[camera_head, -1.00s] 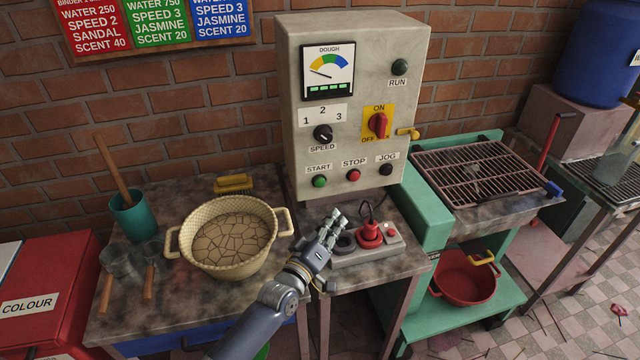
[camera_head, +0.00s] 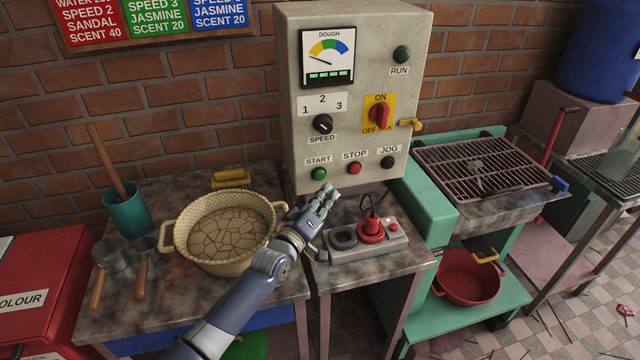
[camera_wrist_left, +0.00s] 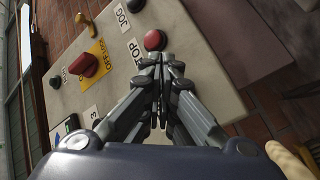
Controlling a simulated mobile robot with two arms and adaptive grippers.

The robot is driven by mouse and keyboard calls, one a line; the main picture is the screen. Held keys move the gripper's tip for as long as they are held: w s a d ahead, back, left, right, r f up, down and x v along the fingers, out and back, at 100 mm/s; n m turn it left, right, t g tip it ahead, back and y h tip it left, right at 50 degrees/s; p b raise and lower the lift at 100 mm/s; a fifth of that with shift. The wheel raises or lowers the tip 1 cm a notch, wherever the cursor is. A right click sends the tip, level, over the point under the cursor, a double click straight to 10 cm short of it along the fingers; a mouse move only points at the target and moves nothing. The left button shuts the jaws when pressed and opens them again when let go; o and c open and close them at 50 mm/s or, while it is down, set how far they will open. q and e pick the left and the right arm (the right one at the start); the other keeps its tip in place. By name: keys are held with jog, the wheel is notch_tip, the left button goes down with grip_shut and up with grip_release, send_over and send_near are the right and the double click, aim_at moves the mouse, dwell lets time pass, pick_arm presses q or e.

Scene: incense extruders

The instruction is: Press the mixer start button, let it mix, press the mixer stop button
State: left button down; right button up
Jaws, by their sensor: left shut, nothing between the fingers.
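The control box (camera_head: 360,100) stands against the brick wall with a green start button (camera_head: 319,174), a red stop button (camera_head: 355,168) and a black jog button (camera_head: 387,162) along its lower face. My left gripper (camera_head: 327,192) is shut and empty, just below the start and stop buttons in the head view. In the left wrist view its closed fingers (camera_wrist_left: 162,75) point at the panel, just below the red stop button (camera_wrist_left: 155,40), and hide the start button. The run lamp (camera_head: 402,54) looks dark green. My right gripper is not in view.
A cream basin (camera_head: 180,235) with cracked dough stands on the left table. A socket strip (camera_head: 345,253) with a red plug (camera_head: 371,229) lies below the box. A yellow-handled lever (camera_head: 412,124) sticks out at the box's right side. A grill (camera_head: 480,165) stands right.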

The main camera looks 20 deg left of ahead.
aim_at(319, 175)
pick_arm(q)
jog(key=shift+w+a+b, duration=0.5)
jog(key=shift+w+a, duration=0.15)
jog(key=shift+w, duration=0.25)
dwell(0.8)
jog(key=shift+w+a+b, duration=0.25)
jog(key=shift+w+b, duration=0.05)
jog(key=shift+w, duration=0.05)
